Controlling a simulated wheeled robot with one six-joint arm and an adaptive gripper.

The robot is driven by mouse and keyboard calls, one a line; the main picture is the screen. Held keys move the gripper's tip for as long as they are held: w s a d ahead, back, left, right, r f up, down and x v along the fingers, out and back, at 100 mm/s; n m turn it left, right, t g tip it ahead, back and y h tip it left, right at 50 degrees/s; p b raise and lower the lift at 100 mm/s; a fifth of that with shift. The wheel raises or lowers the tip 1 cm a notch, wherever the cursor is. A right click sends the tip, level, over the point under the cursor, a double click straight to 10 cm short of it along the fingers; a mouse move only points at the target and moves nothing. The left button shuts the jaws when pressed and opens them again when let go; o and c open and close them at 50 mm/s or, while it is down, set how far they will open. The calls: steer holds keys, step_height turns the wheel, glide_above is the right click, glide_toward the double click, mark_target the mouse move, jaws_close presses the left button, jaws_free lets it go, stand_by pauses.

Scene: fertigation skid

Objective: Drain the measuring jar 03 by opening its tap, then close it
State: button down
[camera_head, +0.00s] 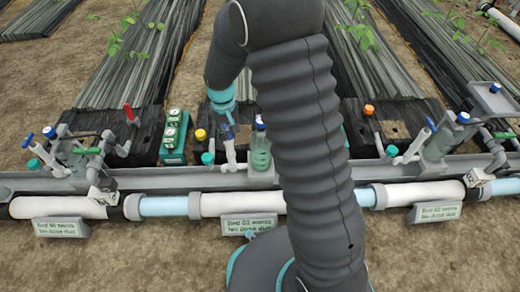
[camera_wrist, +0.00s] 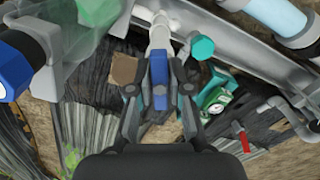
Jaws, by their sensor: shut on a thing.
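A clear measuring jar (camera_head: 260,152) with green tint and a blue cap stands on the grey rail in the middle station. I cannot read its number surely. In the wrist view its blue cap (camera_wrist: 14,72) and see-through wall (camera_wrist: 84,45) are at the left. My gripper (camera_wrist: 160,88) is shut on a blue tap handle (camera_wrist: 159,72), one finger on each side. The handle lies roughly in line with the white tap pipe (camera_wrist: 158,32) beyond it. In the head view my gripper (camera_head: 230,127) is small, above the white pipe, left of the jar; the handle is hidden there.
A teal knob (camera_wrist: 202,47) is close right of the handle. A green box with gauges (camera_head: 174,137) and a red-handled valve (camera_head: 129,114) stand left. Similar stations with jars are at left and right (camera_head: 440,140). My arm hides the area right of the middle jar.

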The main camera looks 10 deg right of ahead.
steer(key=n, duration=0.7)
steer(key=shift+n+p, duration=0.3)
steer(key=n, duration=0.6)
steer(key=shift+n, duration=0.4)
stand_by(5.8)
